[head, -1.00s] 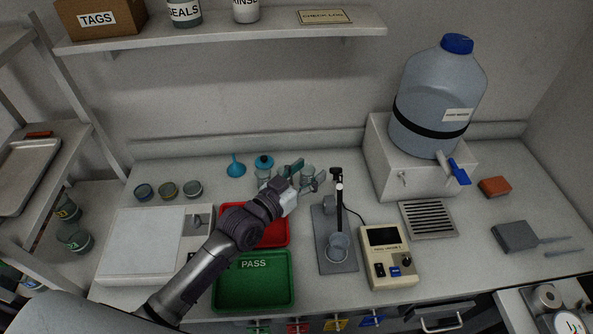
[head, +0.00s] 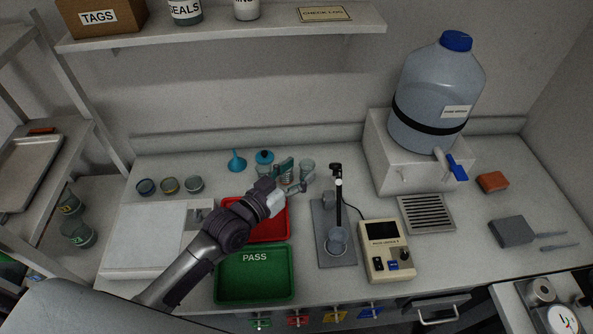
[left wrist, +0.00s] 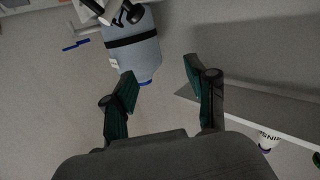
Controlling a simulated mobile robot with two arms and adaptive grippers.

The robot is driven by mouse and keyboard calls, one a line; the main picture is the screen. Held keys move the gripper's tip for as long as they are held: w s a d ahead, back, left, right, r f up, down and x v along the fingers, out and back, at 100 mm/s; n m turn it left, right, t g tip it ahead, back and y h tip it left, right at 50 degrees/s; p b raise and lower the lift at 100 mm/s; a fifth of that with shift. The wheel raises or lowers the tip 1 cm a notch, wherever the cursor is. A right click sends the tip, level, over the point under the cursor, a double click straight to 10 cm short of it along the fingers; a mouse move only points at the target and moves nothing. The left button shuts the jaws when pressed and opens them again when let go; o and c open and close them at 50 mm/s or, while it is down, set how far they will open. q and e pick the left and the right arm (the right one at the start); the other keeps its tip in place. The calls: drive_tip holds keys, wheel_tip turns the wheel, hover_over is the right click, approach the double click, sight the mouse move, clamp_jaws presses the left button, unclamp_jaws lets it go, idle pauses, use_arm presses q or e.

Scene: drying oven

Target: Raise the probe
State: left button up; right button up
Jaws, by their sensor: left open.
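The probe stand (head: 322,215) stands mid-bench, with a dark upright rod (head: 339,195) and a dark clamp at its top. A clear beaker (head: 337,242) is on its base. The probe itself is too small to tell apart from the rod. A beige meter (head: 386,250) with a dark screen is to the right, joined by a black cable. My left gripper (head: 298,178) is open and empty, left of the rod and apart from it, above the bench near some glass cups. Its two spread fingers also show in the left wrist view (left wrist: 160,82). My right gripper is out of view.
A red tray (head: 266,234) and a green PASS tray (head: 254,275) lie below my left arm. A blue water jug (head: 435,100) stands on a white base at right. Glass cups (head: 307,170) and a wall shelf (head: 220,30) are behind. Bench right of the drain grate is partly clear.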

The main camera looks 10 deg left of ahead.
use_arm(q)
drive_tip(key=v, duration=1.2)
